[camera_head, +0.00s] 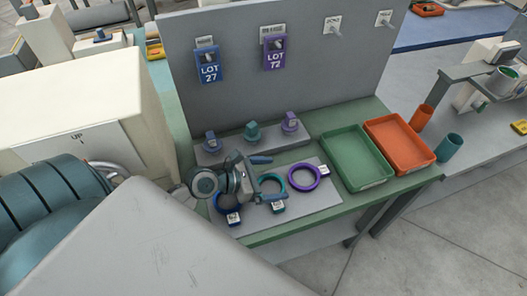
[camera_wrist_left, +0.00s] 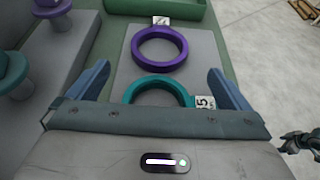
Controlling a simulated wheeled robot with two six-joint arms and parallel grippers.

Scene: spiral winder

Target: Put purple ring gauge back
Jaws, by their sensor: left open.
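The purple ring gauge (camera_head: 291,178) lies flat on the grey mat (camera_head: 322,205), with a white tag at its edge. In the left wrist view the purple ring (camera_wrist_left: 138,52) lies beyond the teal ring (camera_wrist_left: 134,91). A purple post (camera_head: 290,121) stands on the grey stand (camera_head: 223,154) behind the mat, with no ring visible on it. My left gripper (camera_head: 267,178) is open and empty above the teal ring, left of the purple one. A dark, claw-like part, possibly my right gripper (camera_wrist_left: 300,143), shows at the right edge of the left wrist view; its jaws are unclear.
A blue ring (camera_head: 226,209) lies left of the teal one, partly hidden by my gripper. Blue (camera_head: 211,142) and teal (camera_head: 251,133) posts share the stand. Green (camera_head: 357,181) and orange (camera_head: 401,161) trays lie to the right. A grey panel (camera_head: 235,95) rises behind.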

